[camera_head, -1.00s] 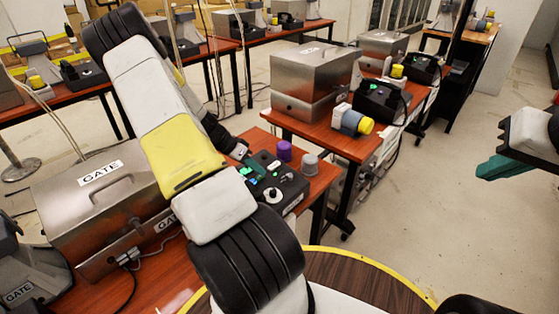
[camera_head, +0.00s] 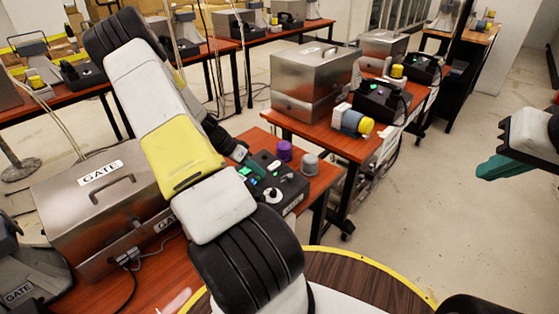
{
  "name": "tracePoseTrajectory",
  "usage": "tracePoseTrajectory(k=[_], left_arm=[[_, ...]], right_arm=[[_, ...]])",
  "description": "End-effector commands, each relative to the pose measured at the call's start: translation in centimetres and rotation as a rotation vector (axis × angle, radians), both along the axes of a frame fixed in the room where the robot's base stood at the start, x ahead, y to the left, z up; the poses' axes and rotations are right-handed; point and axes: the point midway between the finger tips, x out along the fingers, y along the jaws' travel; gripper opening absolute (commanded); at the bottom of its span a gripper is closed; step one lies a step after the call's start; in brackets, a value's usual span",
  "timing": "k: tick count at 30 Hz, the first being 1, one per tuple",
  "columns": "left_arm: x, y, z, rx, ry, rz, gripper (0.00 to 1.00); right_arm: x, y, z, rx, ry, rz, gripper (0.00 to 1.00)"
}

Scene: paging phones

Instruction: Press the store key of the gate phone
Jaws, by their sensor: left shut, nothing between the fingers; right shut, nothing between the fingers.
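The gate phone (camera_head: 289,187) is a black box with lit green keys and a white round knob. It stands on the near wooden table, right of the steel box labelled GATE (camera_head: 90,205). My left arm reaches across in front of it and hides its left part. My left gripper (camera_head: 241,154) is shut and empty, its tip at the phone's back left edge over the lit keys. I cannot tell whether it touches a key, and the store key cannot be made out. My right gripper (camera_head: 497,169) is shut and empty, over open floor at the right.
A purple cap (camera_head: 284,151) and a grey cap (camera_head: 310,164) stand behind the phone. Another table to the right holds a steel box (camera_head: 312,80), a yellow-ended cylinder (camera_head: 353,121) and a similar black phone (camera_head: 381,102).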

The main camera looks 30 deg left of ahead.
Motion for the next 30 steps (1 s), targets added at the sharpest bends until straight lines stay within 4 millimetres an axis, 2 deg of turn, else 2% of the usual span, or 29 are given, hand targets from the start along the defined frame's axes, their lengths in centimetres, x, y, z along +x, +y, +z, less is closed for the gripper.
tracePoseTrajectory(k=[11,30], left_arm=[[0.0,0.0,-0.1,0.001,-0.001,0.0,0.0],[-0.1,-0.1,1.4,0.002,-0.002,-0.001,0.0]], right_arm=[[0.0,0.0,0.0,0.0,0.0,0.0,0.0],[0.0,0.0,0.0,0.0,0.0,0.0,0.0]])
